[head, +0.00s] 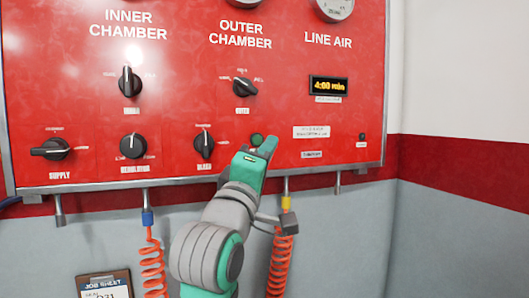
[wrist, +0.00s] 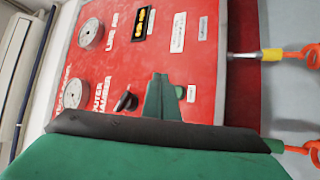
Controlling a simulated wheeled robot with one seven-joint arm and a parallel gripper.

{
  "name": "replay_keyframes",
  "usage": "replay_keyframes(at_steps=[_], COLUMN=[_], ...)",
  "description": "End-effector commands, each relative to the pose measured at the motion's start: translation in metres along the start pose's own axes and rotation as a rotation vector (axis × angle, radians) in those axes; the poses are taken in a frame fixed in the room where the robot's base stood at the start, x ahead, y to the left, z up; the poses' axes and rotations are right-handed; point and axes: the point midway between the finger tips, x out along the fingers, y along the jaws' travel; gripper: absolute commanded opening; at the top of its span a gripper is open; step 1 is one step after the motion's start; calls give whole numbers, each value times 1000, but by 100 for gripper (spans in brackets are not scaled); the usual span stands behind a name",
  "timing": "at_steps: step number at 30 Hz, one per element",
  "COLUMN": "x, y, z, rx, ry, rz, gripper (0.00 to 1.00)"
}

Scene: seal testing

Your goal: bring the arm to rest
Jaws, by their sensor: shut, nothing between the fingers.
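My gripper (head: 268,146) is at the end of my green and grey arm, raised in front of the lower middle of a red test panel (head: 290,105). Its fingers are shut with nothing between them. A green round button (head: 257,139) shows just behind the fingertips; I cannot tell whether they touch it. In the wrist view the closed green fingers (wrist: 161,98) stand before the panel, with part of the green button (wrist: 179,92) beside them.
Black knobs line the panel, including the bleed knob (head: 204,145) and the outer chamber knob (head: 243,88). A timer display (head: 328,86) reads 4:00 min. Orange coiled hoses (head: 153,265) hang below. A job sheet clipboard (head: 104,285) is at lower left. The right wall (head: 465,240) is clear.

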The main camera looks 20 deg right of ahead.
Motion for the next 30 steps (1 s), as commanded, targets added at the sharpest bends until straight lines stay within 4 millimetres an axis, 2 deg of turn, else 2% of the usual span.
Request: replay_keyframes(at_steps=[5,8,11,17,21,26,30], x=[0,-3,-9,-35,-61,-97,-133], y=[-3,-20,-54,-141,-198,-258,-306], z=[0,0,-2,-2,0,6,14], rx=[0,5,19,72,117,176,231], ry=[1,11,32,89,127,166,194], rz=[-2,-13,-34,-93,-141,-198,-252], gripper=[0,0,0,0,0,0,0])
